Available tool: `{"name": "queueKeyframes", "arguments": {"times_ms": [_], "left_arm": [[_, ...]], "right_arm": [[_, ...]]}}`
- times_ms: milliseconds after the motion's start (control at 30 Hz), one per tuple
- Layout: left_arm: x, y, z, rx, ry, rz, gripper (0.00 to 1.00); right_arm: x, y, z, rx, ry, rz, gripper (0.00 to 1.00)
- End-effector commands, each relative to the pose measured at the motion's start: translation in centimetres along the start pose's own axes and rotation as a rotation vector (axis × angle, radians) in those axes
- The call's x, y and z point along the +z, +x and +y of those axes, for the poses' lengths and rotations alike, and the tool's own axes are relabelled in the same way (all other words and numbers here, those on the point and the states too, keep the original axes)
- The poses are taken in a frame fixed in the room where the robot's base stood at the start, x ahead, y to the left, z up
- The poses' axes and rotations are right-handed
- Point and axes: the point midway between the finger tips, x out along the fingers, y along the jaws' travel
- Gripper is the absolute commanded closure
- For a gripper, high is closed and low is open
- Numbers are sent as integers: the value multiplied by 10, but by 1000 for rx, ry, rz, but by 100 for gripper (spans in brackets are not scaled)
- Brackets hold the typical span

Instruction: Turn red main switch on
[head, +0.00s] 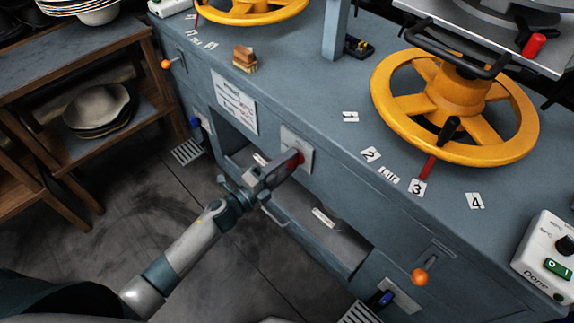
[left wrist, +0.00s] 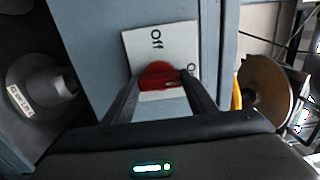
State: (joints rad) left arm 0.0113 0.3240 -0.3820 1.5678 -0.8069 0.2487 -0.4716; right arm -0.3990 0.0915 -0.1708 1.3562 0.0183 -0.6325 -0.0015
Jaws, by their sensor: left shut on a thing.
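The red main switch (head: 299,158) is a red knob on a pale plate (head: 290,137) on the front of the blue-grey press cabinet. My left gripper (head: 293,160) reaches it from the left and is shut on the knob. In the left wrist view the red knob (left wrist: 158,75) sits between the two fingers, and the plate (left wrist: 178,42) reads "Off" above it. A second label at the right is partly hidden by a finger. My right gripper is not in view.
An open recess (head: 330,222) lies below the switch. Orange-knobbed levers (head: 419,277) stick out from the cabinet front. Yellow handwheels (head: 455,105) stand on top. Floor in front is clear.

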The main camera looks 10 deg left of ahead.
Motion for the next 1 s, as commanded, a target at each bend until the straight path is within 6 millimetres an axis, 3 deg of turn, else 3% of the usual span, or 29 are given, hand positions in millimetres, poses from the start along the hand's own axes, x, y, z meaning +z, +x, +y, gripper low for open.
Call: {"name": "queueKeyframes", "arguments": {"times_ms": [433, 467, 533, 1000], "left_arm": [[-1, 0, 1, 2, 17, 1, 71], [-1, 0, 1, 2, 17, 1, 46], [-1, 0, 1, 2, 16, 1, 30], [0, -6, 1, 2, 14, 0, 30]], "right_arm": [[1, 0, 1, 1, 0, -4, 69], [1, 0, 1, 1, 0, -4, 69], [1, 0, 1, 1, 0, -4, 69], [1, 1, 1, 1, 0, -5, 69]]}}
